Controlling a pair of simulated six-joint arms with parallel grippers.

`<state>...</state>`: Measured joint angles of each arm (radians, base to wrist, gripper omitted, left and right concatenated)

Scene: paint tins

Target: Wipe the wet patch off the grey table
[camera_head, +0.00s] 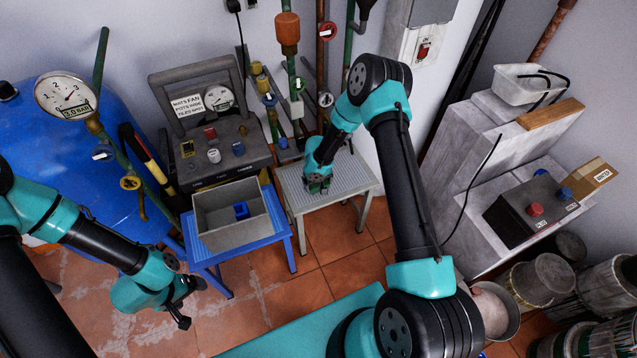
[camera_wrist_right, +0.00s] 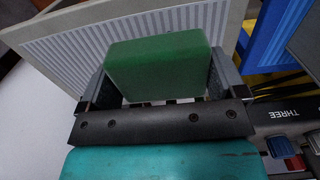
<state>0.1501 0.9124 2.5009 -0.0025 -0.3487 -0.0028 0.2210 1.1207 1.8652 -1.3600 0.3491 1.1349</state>
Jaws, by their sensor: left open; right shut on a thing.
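The grey table (camera_head: 345,175) has a ribbed top and stands near the middle of the head view, against the wall. It also shows in the right wrist view (camera_wrist_right: 60,50). My right gripper (camera_head: 318,186) is over the left part of its top, shut on a green sponge (camera_wrist_right: 158,68). The sponge is at or just above the tabletop; I cannot tell if it touches. I cannot make out a wet patch on the visible top; the arm and sponge hide part of it. My left gripper (camera_head: 188,302) is open and empty, over the floor at lower left.
A blue table (camera_head: 228,261) left of the grey one carries a grey bin (camera_head: 262,228) with a blue object (camera_head: 241,210) inside. A control box (camera_head: 215,150) stands behind them. Pipes (camera_head: 290,80) rise at the back wall. Several buckets (camera_head: 545,275) stand at right.

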